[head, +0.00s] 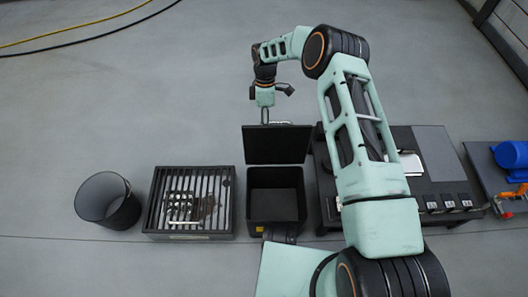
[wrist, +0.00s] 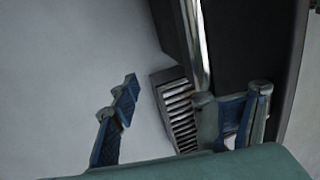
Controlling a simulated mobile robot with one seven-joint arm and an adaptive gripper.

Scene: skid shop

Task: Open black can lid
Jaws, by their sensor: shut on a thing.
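The black can (head: 277,224) stands on the floor in the middle of the head view, and its dark inside shows from above. Its black lid (head: 277,146) is raised, standing about upright along the can's far edge. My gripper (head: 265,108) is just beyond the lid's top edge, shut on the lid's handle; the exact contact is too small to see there. In the wrist view, my gripper's blue-padded fingers (wrist: 178,125) show at left and right. A shiny metal handle bar (wrist: 196,45) on the dark lid (wrist: 245,50) runs down to the right finger.
Left of the can stand a slatted metal-topped black bin (head: 154,215) and a dark round bin (head: 108,203). A black workbench (head: 440,155) is on the right, partly behind my arm. The floor beyond the lid is clear.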

